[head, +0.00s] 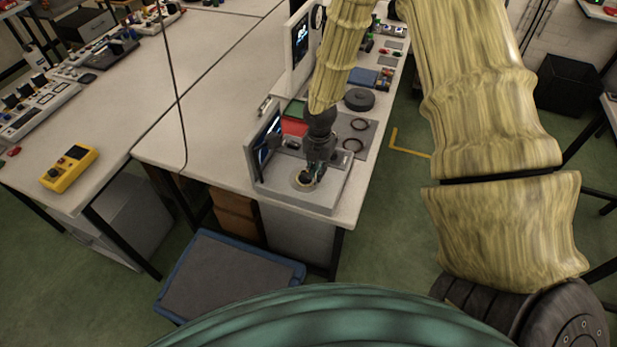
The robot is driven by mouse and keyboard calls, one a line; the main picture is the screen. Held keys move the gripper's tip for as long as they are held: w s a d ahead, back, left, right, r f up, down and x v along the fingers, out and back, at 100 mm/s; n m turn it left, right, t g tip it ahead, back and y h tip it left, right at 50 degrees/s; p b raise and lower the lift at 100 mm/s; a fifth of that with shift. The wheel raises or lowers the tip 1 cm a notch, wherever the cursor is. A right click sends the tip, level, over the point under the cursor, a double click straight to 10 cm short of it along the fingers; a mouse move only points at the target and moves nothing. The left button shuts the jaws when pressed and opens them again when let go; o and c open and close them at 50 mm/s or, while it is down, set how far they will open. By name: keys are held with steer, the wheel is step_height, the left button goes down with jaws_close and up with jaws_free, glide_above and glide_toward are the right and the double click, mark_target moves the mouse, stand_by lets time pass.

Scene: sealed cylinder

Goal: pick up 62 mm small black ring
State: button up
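Two thin black rings lie on a grey mat (370,130) on the bench: one farther ring (360,125) and one nearer ring (353,145). They look close in size, and I cannot tell which is the 62 mm one. My gripper (310,177) points down over a light grey box-like fixture (325,196), left of and nearer than the rings. Its fingertips are at a small round dark opening or ring (303,181) on the fixture's top. The fingers are small and dark here, so their opening and any hold are unclear.
A dark round disc (359,99) sits behind the rings. A screen panel (268,142) stands left of my gripper, with red and green pieces (294,125) behind it. A taller white panel (301,42) stands farther back. The bench surface (205,130) to the left is clear.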

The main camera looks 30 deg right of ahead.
steer(key=shift+f, duration=1.25)
jaws_close()
steer(key=shift+r, duration=0.1)
